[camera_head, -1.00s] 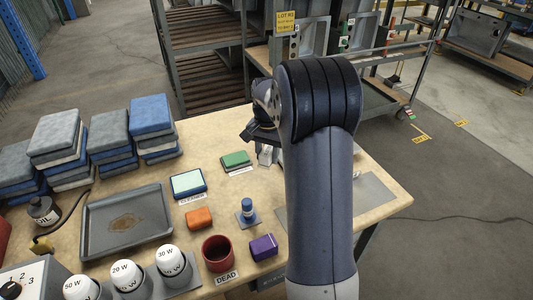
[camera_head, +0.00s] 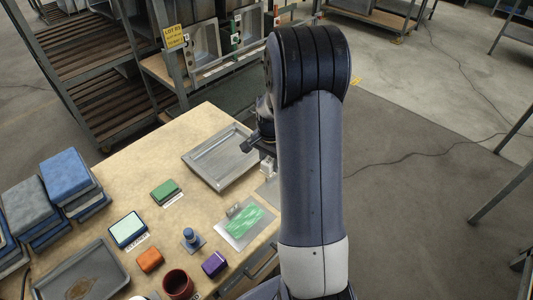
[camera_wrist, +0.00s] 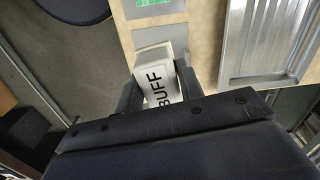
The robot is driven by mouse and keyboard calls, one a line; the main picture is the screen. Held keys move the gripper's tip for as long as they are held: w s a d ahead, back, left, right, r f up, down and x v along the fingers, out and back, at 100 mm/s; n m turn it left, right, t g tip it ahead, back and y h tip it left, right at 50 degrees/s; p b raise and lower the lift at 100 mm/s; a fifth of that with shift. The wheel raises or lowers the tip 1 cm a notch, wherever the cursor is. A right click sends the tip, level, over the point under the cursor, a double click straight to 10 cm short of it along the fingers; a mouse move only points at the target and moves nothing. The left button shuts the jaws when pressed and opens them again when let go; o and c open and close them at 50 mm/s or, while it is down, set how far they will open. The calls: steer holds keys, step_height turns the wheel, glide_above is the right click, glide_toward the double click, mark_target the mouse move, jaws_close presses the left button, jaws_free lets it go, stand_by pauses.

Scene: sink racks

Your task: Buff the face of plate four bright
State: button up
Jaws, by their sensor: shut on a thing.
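My gripper (camera_head: 259,147) is at the right edge of the table, partly hidden by my arm. In the wrist view my gripper (camera_wrist: 160,88) is shut on a white block (camera_wrist: 160,86) marked BUFF, which is also a small pale shape in the head view (camera_head: 267,166). A shallow silver metal plate with a raised rim (camera_head: 189,158) lies on the table just left of the gripper.
A grey pad with green smears (camera_head: 227,234) lies nearer on the table. A rack (camera_head: 165,72) with upright metal plates stands behind.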

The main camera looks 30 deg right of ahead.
steer(key=shift+s+d, duration=0.25)
steer(key=shift+d, duration=0.1)
step_height(320, 180, down, 5)
steer(key=b, duration=0.3)
steer(key=shift+r, duration=0.1)
